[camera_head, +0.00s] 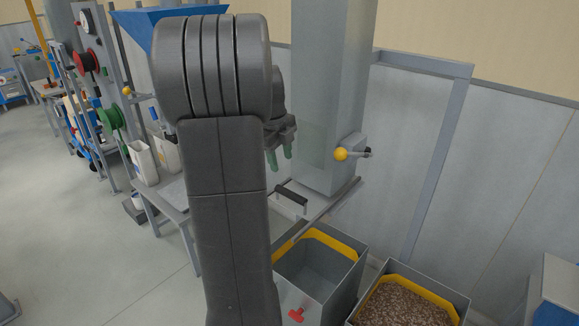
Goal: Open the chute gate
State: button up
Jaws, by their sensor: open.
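A tall grey square chute column (333,110) stands right of centre. At its foot, a flat grey slide plate with a black bar handle (292,193) juts out to the left; this looks like the chute gate. My gripper (280,160), with green fingertips, is open and empty. In the picture it is above the black handle and left of the column, apart from the handle. My arm hides part of the area left of the handle. Whether the gate is open or shut cannot be told from this view.
A lever with a yellow knob (341,154) sticks out from the column. Below stand an empty grey bin (317,272) with a yellow rim and a bin of brown pellets (410,304). A blue hopper (180,17) and a bench (172,194) are at left.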

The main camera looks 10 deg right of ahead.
aim_at(288, 191)
jog(key=f, duration=0.4)
jog(key=w+d+f+p, duration=0.1)
jog(key=f, duration=0.3)
jog(key=w+d+f+p, duration=0.1)
jog(key=f, duration=0.4)
jog(key=shift+d, duration=0.15)
jog(key=shift+c, duration=0.4)
grip_shut()
